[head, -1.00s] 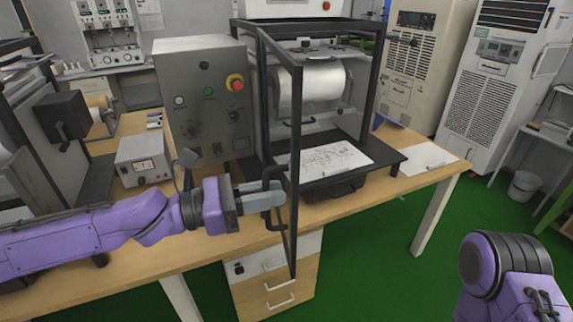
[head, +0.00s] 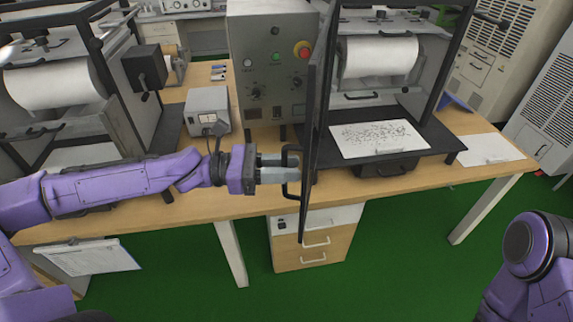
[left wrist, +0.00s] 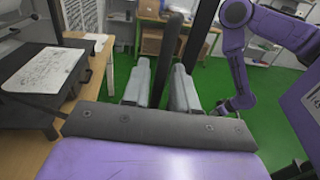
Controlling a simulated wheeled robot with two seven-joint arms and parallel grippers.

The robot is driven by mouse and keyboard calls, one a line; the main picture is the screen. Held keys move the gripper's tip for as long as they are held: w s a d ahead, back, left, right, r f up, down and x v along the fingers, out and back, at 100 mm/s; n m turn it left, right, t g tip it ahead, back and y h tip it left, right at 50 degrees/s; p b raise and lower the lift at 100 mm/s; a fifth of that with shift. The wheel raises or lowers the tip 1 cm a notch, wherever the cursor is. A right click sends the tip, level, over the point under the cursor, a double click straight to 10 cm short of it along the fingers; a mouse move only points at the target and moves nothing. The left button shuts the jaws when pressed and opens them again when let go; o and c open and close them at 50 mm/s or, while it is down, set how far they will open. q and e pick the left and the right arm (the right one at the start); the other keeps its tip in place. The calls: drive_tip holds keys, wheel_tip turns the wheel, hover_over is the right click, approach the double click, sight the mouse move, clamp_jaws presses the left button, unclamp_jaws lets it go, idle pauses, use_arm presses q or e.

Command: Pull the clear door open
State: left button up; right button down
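The clear door (head: 316,110) has a black frame and stands swung out from the front of the test machine (head: 377,60). It shows nearly edge-on in the head view, so its clear panel is hard to see. Its black handle (head: 290,172) is on the side facing my left gripper (head: 280,168). The left gripper's fingers are shut on the handle. In the left wrist view the two grey fingers (left wrist: 160,88) have a dark bar between them. My right arm is at the lower right in the head view; its gripper is out of frame.
A grey control box (head: 270,70) with a red button stands left of the door. A small white device (head: 207,110) sits on the wooden table (head: 180,205) behind my left arm. A printed sheet (head: 380,138) lies on the machine's black shelf. Green floor is clear in front.

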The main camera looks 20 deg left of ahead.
use_arm(q)
drive_tip(key=shift+a, duration=0.1)
drive_tip(key=shift+a+r, duration=0.15)
drive_tip(key=shift+a, duration=0.05)
drive_tip(key=p+v, duration=0.2)
drive_tip(key=v, duration=0.8)
drive_tip(key=shift+p, duration=0.35)
